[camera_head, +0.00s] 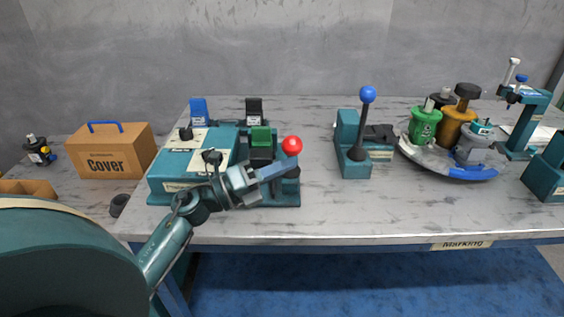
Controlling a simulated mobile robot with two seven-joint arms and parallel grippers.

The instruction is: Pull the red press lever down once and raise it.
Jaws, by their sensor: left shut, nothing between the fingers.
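The press lever's red ball knob (292,146) stands at the right side of the teal press machine (172,184), near the table's front. My left gripper (287,168) is shut with nothing between its fingers. Its tips are just below and in front of the red knob; I cannot tell whether they touch the lever. The lever's shaft is mostly hidden behind the gripper. My left arm comes up from the lower left and covers part of the machine's front. My right gripper is not in view.
A teal unit with a blue-knobbed lever (367,95) stands right of the press. Further right, a curved tray (428,166) holds green, orange and grey parts. A brown Cover box (117,152) stands at left. The table (330,215) is bare along its front middle.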

